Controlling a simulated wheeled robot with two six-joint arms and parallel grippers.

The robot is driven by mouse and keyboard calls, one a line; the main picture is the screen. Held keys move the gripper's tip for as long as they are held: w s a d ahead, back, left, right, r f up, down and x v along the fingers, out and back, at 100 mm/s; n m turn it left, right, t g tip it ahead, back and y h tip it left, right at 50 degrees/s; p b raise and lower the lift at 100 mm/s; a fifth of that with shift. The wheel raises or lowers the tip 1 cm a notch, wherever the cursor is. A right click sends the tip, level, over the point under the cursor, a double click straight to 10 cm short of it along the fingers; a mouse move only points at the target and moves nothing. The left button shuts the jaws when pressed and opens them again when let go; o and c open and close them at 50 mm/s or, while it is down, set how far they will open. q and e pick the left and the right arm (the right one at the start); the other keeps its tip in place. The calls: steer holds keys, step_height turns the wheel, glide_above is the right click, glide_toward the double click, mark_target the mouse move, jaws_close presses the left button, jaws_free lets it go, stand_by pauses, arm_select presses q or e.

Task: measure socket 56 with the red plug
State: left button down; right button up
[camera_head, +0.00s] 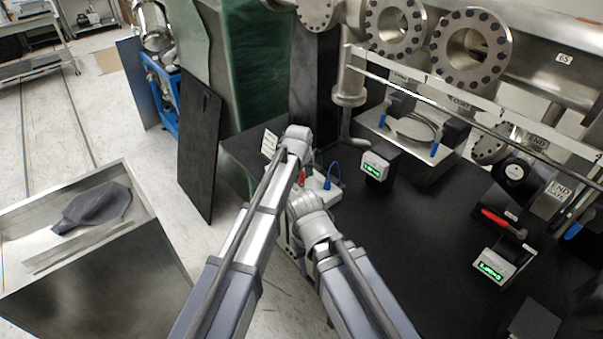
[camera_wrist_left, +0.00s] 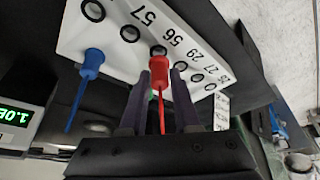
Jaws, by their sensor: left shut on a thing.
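The red plug (camera_wrist_left: 159,72) is upright between the two fingers of my left gripper (camera_wrist_left: 158,100) in the left wrist view, with its red lead hanging down. The gripper is shut on it. The plug's top overlaps the lower edge of the socket 56 ring (camera_wrist_left: 158,50) on the white numbered panel (camera_wrist_left: 110,45). I cannot tell whether it is touching or inserted. In the head view the red plug (camera_head: 302,176) is a small patch beside my left wrist. My right arm's end is seen there, but its fingers are hidden.
A blue plug (camera_wrist_left: 93,62) is at the panel, left of the red one. A green-lit meter (camera_head: 375,166) stands on the black bench (camera_head: 400,240); another meter (camera_head: 491,268) is further right. A metal box (camera_head: 90,270) stands at the left. Steel flanges line the back.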

arm_select(q)
steer(key=shift+f+b, duration=0.95)
steer(key=shift+f, duration=0.05)
stand_by(0.3)
steer(key=c, duration=0.6)
jaws_free()
steer(key=shift+o, duration=0.2)
steer(key=shift+r, duration=0.1)
steer(key=p+v, duration=0.7)
steer(key=shift+s+r, duration=0.2)
steer(key=shift+r, duration=0.15)
steer(key=shift+f, duration=0.1)
